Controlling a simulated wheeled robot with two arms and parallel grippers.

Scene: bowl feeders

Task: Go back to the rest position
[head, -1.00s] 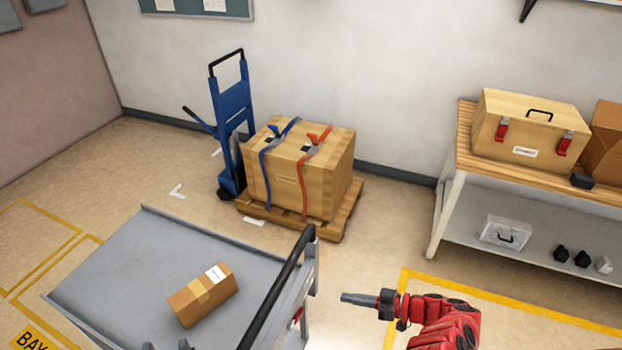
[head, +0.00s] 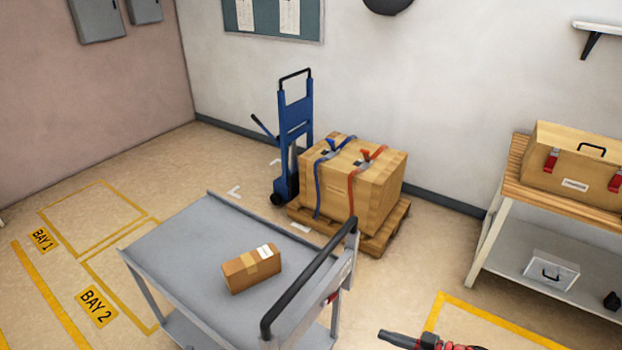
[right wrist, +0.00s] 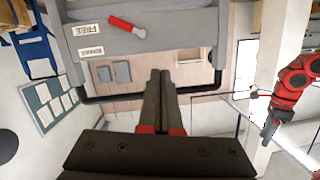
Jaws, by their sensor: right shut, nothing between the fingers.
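My right gripper (head: 388,336) shows at the bottom edge of the head view, with most of its red arm cut off. In the right wrist view its two dark fingers (right wrist: 160,85) lie together, shut, with nothing between them. It is to the right of the grey cart and apart from it. A red arm, likely my left one, shows at the right of the right wrist view, with a dark gripper (right wrist: 269,127) too small to read. My left gripper is not seen in the head view.
A grey cart (head: 185,240) with a black handle carries a cardboard box (head: 252,269). Behind it stand a blue hand truck (head: 296,125) and a strapped crate (head: 375,190) on a pallet. A workbench (head: 495,235) with a wooden case (head: 570,165) is at right. Floor at left is open.

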